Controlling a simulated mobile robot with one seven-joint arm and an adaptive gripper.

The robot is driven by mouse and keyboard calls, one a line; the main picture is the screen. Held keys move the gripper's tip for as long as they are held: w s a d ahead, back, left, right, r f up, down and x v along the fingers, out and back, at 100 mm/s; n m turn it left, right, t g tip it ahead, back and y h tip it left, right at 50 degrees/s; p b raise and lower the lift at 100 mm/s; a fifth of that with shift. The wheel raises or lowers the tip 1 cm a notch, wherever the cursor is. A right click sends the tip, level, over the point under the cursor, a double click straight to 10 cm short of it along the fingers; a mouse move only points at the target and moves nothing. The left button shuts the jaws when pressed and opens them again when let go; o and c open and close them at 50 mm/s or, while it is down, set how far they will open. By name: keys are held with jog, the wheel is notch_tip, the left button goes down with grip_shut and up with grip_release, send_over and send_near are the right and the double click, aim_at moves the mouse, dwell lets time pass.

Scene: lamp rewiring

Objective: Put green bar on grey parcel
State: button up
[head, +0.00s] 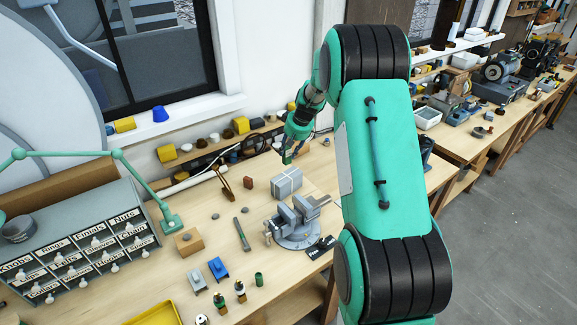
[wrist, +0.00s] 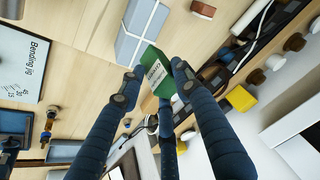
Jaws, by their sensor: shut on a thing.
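The grey parcel (head: 287,184), a box tied with white string, sits on the bench behind the vise. It also shows at the top of the wrist view (wrist: 131,48). The green bar (wrist: 155,70), with a white label, is held between the fingers of my gripper (wrist: 157,88). In the head view my gripper (head: 288,152) points down near the back of the bench, just above the parcel in the picture. The bar appears raised off the bench, and its upper end overlaps the parcel's edge in the wrist view. I cannot tell its exact height.
A grey vise (head: 293,222) stands in front of the parcel. A small brown block (head: 248,183) lies left of it. A cluttered shelf (head: 215,150) and cables run along the wall behind. A labelled drawer cabinet (head: 80,245) stands at the left.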

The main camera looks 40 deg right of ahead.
aim_at(290, 160)
jog(key=shift+f, duration=0.9)
jog(key=shift+f, duration=2.5)
jog(key=shift+f, duration=0.2)
jog(key=o, duration=1.3)
jog(key=shift+c, duration=0.2)
jog(key=shift+r, duration=0.1)
jog(key=shift+r, duration=0.15)
jog(key=shift+r, duration=0.2)
jog(key=v, duration=1.1)
jog(key=shift+s+r, duration=0.2)
jog(key=shift+s, duration=0.05)
